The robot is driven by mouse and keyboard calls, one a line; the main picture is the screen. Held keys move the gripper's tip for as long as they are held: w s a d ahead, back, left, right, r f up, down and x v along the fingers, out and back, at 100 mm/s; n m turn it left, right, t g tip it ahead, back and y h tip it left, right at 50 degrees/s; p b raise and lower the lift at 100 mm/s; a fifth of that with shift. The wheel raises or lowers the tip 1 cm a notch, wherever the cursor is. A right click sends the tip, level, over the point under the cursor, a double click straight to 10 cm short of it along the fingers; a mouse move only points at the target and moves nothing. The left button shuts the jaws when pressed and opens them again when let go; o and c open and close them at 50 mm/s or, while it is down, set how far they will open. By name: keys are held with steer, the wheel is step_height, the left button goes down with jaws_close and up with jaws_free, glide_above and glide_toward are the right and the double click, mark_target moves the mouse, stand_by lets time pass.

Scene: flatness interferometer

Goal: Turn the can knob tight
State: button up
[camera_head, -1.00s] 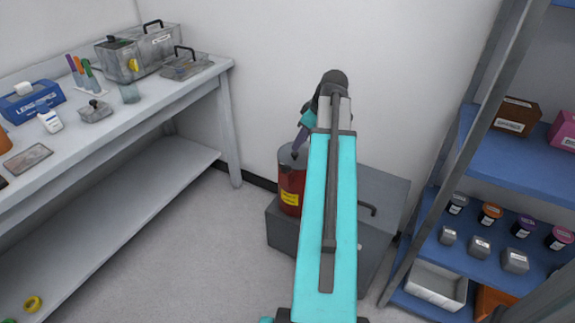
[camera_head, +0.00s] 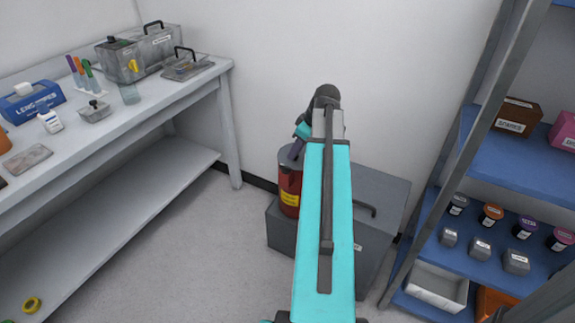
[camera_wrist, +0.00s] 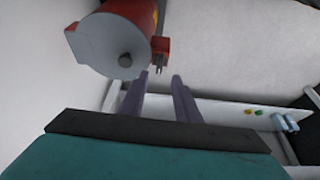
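The red can (camera_head: 289,188) with a yellow label stands on a grey cabinet against the back wall, partly hidden by my arm. A red bracket with a small clasp (camera_wrist: 160,50) sticks out at the can's side. My gripper (camera_wrist: 161,77) is open and empty, its two purple fingers apart. In the head view, my gripper (camera_head: 295,150) is just above the can's top.
The grey cabinet (camera_head: 382,190) with a handle stands under the can. A white bench (camera_head: 120,130) with boxes, bottles and pens is at left. Blue shelves (camera_head: 520,165) with several jars and boxes stand at right. The floor between the bench and cabinet is clear.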

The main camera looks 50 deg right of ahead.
mark_target(286, 167)
steer(key=shift+b+x, duration=0.35)
steer(key=shift+x, duration=3.95)
jaws_close()
steer(key=shift+a+f, duration=0.1)
steer(key=shift+a, duration=0.1)
steer(key=shift+d, duration=0.1)
